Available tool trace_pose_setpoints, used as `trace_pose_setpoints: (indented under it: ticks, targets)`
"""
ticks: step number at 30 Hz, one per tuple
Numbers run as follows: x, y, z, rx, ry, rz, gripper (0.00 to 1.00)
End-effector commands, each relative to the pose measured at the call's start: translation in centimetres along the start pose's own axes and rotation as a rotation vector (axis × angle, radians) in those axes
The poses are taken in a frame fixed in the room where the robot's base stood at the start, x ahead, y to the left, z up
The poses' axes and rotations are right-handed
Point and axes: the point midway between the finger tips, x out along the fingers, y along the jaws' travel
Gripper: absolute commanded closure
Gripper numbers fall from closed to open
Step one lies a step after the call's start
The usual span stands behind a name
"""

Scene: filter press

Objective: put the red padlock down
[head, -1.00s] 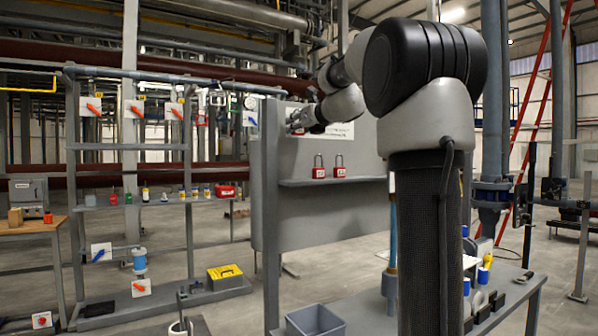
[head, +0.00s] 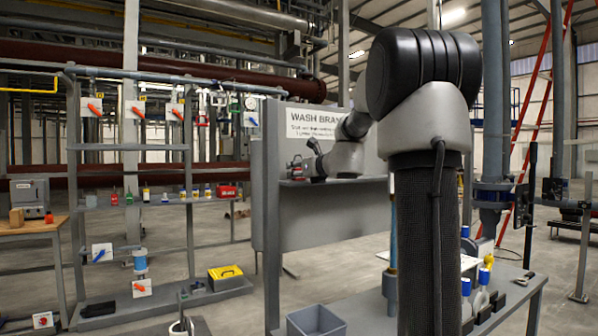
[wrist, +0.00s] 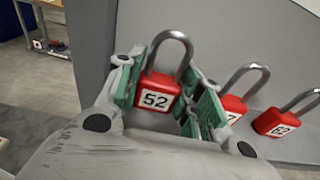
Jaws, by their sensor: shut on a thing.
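A red padlock (wrist: 157,92) with a white "52" label and a grey shackle sits upright between the green pads of my gripper (wrist: 165,105) in the wrist view. My gripper is shut on its body. In the head view this padlock (head: 297,171) and my gripper (head: 310,169) are small, at the left end of the grey wall shelf (head: 345,182). I cannot tell whether the padlock touches the shelf. Two more red padlocks show to its right in the wrist view: one partly hidden behind the right finger (wrist: 232,106), and one labelled "62" (wrist: 274,122).
A "WASH BRAY…" sign (head: 318,126), partly hidden by my arm, is on the panel above the shelf. A grey bin (head: 316,322) stands on the bench below. A rack (head: 130,147) with valve handles and bottles stands to the left.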

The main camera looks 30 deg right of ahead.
Motion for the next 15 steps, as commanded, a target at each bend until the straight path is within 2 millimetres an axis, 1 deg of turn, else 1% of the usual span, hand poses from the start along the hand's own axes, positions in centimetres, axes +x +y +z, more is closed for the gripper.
trace_pose_setpoints:
  ticks: [3,4,7,8,15]
  targets:
    - [0.02,0.0,-0.11,0.0,0.0,0.0,0.89]
    - [0.03,0.0,-0.17,0.0,0.0,0.0,0.62]
    - [0.03,0.01,-0.13,0.0,0.0,0.0,0.44]
    - [0.03,0.01,-0.13,0.0,0.0,0.0,0.42]
    - [0.02,0.01,-0.11,0.0,0.0,0.0,0.42]
